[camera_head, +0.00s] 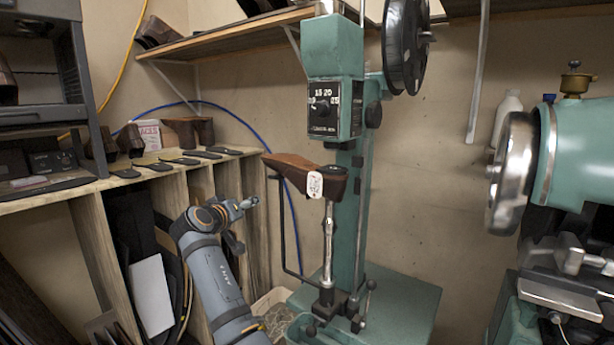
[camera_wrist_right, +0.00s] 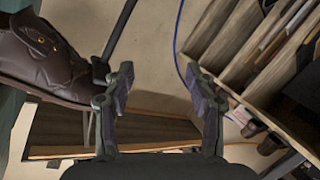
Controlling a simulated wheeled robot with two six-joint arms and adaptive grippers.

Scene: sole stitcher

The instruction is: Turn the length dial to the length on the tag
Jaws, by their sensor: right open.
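The length dial (camera_head: 322,104) is on a black panel on the green stitcher's head, marked with numbers including 15, 20 and 25. Its pointer is too small to read. A brown shoe (camera_head: 300,172) sits on the machine's post below, with a white tag (camera_head: 315,185) hanging from it; the tag's writing is not legible. The shoe also shows at the left of the right wrist view (camera_wrist_right: 45,60). My right gripper (camera_head: 243,223) is open and empty, left of the shoe and lower than the dial. It shows spread in the wrist view (camera_wrist_right: 158,80). My left gripper is not in view.
A wooden rack (camera_head: 180,180) with dark sole pieces stands at the left. A wall shelf (camera_head: 230,38) is above. A black wheel (camera_head: 405,45) is beside the stitcher's head. Another green machine (camera_head: 580,150) stands at the right. A thin dark rod stands left of the post.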

